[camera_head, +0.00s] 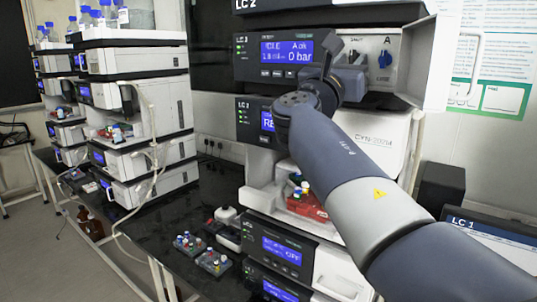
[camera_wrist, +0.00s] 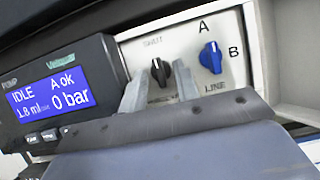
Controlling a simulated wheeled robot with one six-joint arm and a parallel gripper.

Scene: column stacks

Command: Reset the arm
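My gripper (camera_head: 347,62) is raised at the front of the upper LC 2 pump module (camera_head: 285,52). In the wrist view its two pale fingers (camera_wrist: 160,85) are apart, with a black knob (camera_wrist: 160,72) showing between and beyond them. I see nothing held, and I cannot tell how close the fingertips are to the knob. A blue knob (camera_wrist: 210,57) marked A and B sits right of the fingers; it also shows in the head view (camera_head: 384,59). The pump screen (camera_wrist: 50,95) reads IDLE, A ok, 0 bar.
My arm crosses the right side of the LC 2 stack. Below the gripper, an open bay holds a red tray (camera_head: 308,207) with vials. Vial racks (camera_head: 213,262) sit on the black bench (camera_head: 160,228). Another instrument stack (camera_head: 135,60) with bottles stands at the left.

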